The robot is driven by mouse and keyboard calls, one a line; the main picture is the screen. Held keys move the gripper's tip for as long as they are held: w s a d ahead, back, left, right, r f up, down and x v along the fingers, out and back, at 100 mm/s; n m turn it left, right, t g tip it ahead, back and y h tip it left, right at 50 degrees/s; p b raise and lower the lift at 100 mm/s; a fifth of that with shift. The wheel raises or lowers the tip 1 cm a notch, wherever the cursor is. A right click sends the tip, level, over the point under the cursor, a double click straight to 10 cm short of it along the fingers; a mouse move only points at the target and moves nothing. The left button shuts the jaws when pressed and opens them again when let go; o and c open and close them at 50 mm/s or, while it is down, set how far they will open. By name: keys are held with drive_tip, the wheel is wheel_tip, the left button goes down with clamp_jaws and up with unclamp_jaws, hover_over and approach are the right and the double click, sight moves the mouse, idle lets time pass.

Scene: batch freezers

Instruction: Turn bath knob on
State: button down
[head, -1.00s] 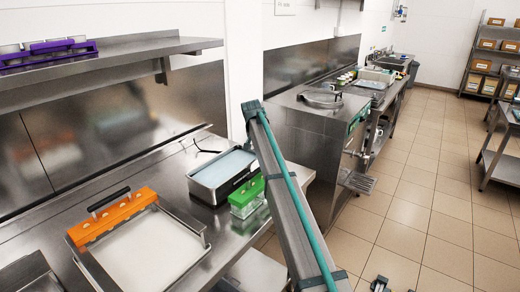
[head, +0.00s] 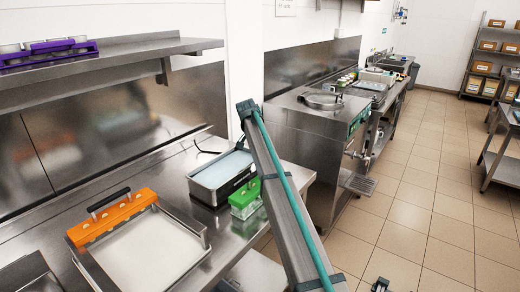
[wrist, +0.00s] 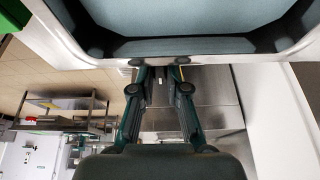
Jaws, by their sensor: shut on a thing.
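The bath (head: 208,192) is a steel tub of pale blue liquid on the steel counter, with a dark front panel. In the wrist view the bath (wrist: 110,62) fills the top, its pale rim just beyond my fingertips. My gripper (wrist: 158,72) is at the bath's edge, its two green fingers closed around a small dark piece there, which I take to be the bath knob (wrist: 158,74). The knob is mostly hidden by the fingers, so its turn angle cannot be read. In the head view my arm crosses in front of the counter and my gripper cannot be made out.
A green rack (head: 246,196) stands close to the bath's right side. A purple rack (head: 50,52) is on the shelf above. The tiled floor (head: 400,220) is open at right.

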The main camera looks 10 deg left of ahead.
drive_tip(key=c, duration=1.2)
unclamp_jaws()
drive_tip(key=shift+o, duration=0.2)
drive_tip(key=v, duration=1.2)
